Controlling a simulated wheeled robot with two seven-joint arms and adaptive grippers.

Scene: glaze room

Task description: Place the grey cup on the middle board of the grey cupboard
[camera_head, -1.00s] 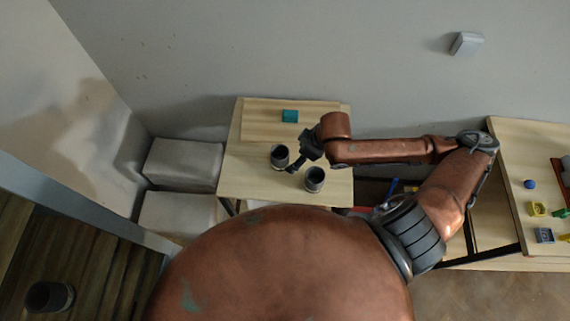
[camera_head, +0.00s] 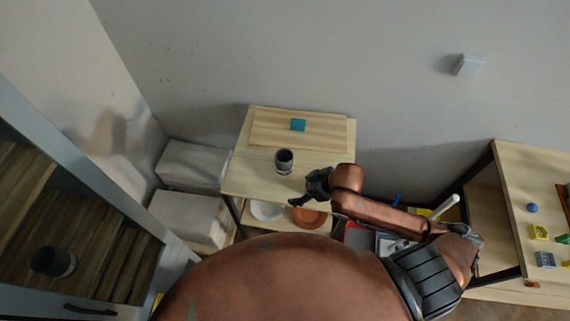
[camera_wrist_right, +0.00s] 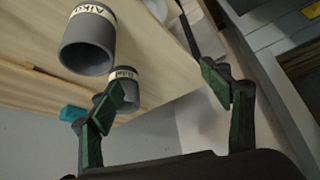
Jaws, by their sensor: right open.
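A dark grey cup with a pale label band (camera_head: 284,162) stands upright on the wooden table. The right wrist view shows two grey cups, a near one labelled "AIKO" (camera_wrist_right: 88,45) and a farther one (camera_wrist_right: 124,88); only one table cup shows in the head view. Which one the task means I cannot tell. Another dark cup (camera_head: 53,261) stands inside the grey cupboard (camera_head: 75,142) at left; its board level is unclear. My right gripper (camera_head: 309,190) is open and empty at the table's front right, beside the cups. My left gripper is out of view.
A teal block (camera_head: 298,125) lies on a board at the table's back. Pale boxes (camera_head: 188,217) stand between table and cupboard. A right-hand table (camera_head: 515,185) holds small coloured items.

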